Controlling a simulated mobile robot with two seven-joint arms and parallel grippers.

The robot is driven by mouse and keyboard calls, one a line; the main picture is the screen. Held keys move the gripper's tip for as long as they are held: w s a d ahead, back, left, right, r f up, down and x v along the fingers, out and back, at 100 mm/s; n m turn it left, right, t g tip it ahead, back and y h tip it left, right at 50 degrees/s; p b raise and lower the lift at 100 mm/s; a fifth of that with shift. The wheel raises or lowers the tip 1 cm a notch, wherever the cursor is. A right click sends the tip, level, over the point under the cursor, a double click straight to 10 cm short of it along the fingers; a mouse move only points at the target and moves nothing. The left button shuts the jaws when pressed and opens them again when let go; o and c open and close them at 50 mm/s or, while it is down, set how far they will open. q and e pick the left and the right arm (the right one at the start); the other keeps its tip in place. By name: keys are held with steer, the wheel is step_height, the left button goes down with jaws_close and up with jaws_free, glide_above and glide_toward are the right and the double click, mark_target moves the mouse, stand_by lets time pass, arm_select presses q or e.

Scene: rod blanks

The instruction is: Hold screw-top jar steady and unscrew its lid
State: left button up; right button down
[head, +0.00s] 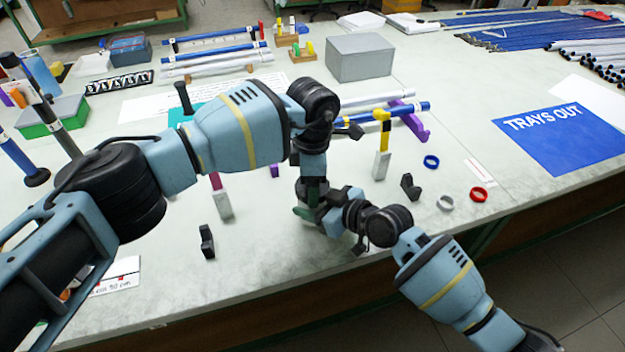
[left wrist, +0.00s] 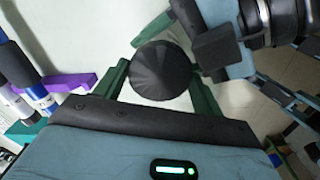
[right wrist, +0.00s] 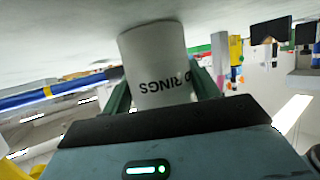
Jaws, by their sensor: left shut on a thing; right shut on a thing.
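The jar (right wrist: 154,50) is white with dark "RINGS" lettering and shows upside down in the right wrist view. It stands on or just above the table, between the fingers of my right gripper (right wrist: 162,88), which is shut on it. The round black ribbed lid (left wrist: 160,70) is in the left wrist view, between the green fingers of my left gripper (left wrist: 160,85), shut on it. In the head view both grippers meet near the table's front, and my arms mostly hide jar and lid. Whether the lid still sits on the jar cannot be told.
A blue ring (head: 431,162), a grey ring (head: 446,203) and a red ring (head: 478,194) lie to the right. A yellow-topped white post (head: 381,165) and black clips (head: 410,187) stand close by. A grey box (head: 360,58) and rods lie behind.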

arm_select(q)
steer(key=o, duration=1.1)
steer(key=shift+r, duration=2.25)
step_height(320, 180, up, 2)
steer(key=m, duration=0.5)
steer(key=shift+m, duration=0.4)
steer(key=shift+c, duration=0.3)
steer(key=m, duration=0.1)
steer(key=r+m, duration=0.1)
steer(key=m, duration=0.2)
steer(key=shift+r+m, duration=0.25)
steer(key=shift+m, duration=0.05)
steer(key=shift+f, duration=0.1)
